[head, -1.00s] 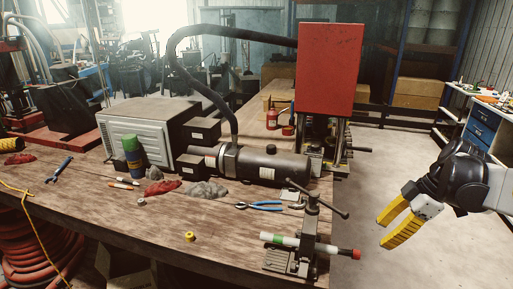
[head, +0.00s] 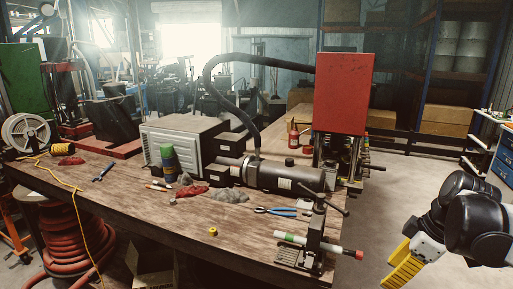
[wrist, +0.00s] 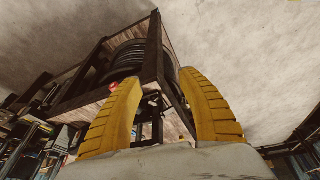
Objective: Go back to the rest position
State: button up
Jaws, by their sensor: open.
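My gripper (head: 404,264) has yellow ridged fingers and is at the lower right of the head view, out past the bench's right end, over the floor. In the wrist view my gripper (wrist: 160,105) shows two yellow fingers spread apart with nothing between them. The wooden workbench (head: 130,200) fills the middle and left of the head view. At its near right corner is a vise (head: 316,232) with a hose piece (head: 300,242) lying through it, red at one end and green at the other. My gripper is to the right of the vise, apart from it.
The red crimper (head: 343,92) stands at the bench's far right, by a black cylinder (head: 285,176). Blue drawers (head: 484,150) stand at far right. The floor between is free.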

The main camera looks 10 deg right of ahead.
jog(key=s+a+m+t+h, duration=0.1)
jog(key=a+m, duration=0.3)
jog(key=a, duration=0.5)
jog(key=s+a+m+t+h, duration=0.1)
jog(key=s+a+m+t, duration=0.2)
jog(key=a, duration=0.7)
jog(key=shift+s+a+f+m, duration=0.15)
jog(key=shift+s+f+m, duration=0.2)
jog(key=shift+s+m, duration=0.5)
jog(key=shift+w, duration=0.15)
